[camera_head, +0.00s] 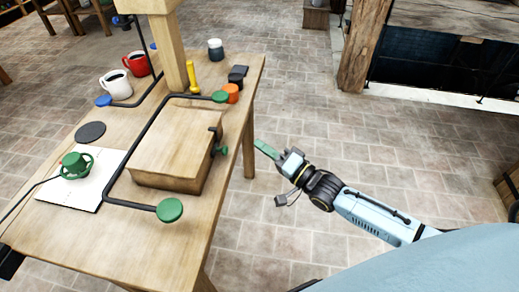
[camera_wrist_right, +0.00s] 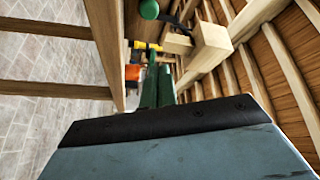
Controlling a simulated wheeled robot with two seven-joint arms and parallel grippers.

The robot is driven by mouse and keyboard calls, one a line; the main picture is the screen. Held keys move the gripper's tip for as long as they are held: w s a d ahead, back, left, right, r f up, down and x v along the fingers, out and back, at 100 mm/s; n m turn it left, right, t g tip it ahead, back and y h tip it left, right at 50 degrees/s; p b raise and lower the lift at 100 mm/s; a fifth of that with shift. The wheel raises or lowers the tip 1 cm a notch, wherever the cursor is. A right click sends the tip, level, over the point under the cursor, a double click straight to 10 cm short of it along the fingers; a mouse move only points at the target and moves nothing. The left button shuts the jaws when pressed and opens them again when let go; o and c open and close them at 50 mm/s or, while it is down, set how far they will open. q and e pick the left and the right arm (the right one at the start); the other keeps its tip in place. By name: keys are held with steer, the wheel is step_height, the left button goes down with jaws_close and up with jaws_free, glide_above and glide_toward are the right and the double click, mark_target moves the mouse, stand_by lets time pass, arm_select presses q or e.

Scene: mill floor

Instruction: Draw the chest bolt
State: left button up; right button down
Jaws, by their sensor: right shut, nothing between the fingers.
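The chest (camera_head: 165,145) is a closed wooden box on the table. On its right side is a dark metal fitting (camera_head: 215,133) with a small green knob (camera_head: 220,151), which looks like the bolt. My right gripper (camera_head: 262,146) is shut and empty, off the table's right edge. Its green fingers point left towards the chest, clearly apart from the knob. The fingers (camera_wrist_right: 156,88) also show in the right wrist view, with a green ball (camera_wrist_right: 149,9) beyond them; I cannot tell whether that is the bolt's knob. My left gripper is not in view.
A bent black rod with green ends (camera_head: 170,210) runs along the chest's left side on the table (camera_head: 60,235). A green-handled piece (camera_head: 75,165) stands on white paper. Mugs, a yellow item (camera_head: 193,78) and a wooden post (camera_head: 173,50) are farther back.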

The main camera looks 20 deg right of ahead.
mark_target(222, 150)
steer(key=w+a, duration=0.1)
steer(key=a, duration=0.1)
steer(key=w+a, duration=0.1)
steer(key=a, duration=0.1)
steer(key=w+a+b, duration=0.1)
steer(key=w+a, duration=0.1)
steer(key=shift+w+f, duration=0.1)
steer(key=shift+f, duration=0.25)
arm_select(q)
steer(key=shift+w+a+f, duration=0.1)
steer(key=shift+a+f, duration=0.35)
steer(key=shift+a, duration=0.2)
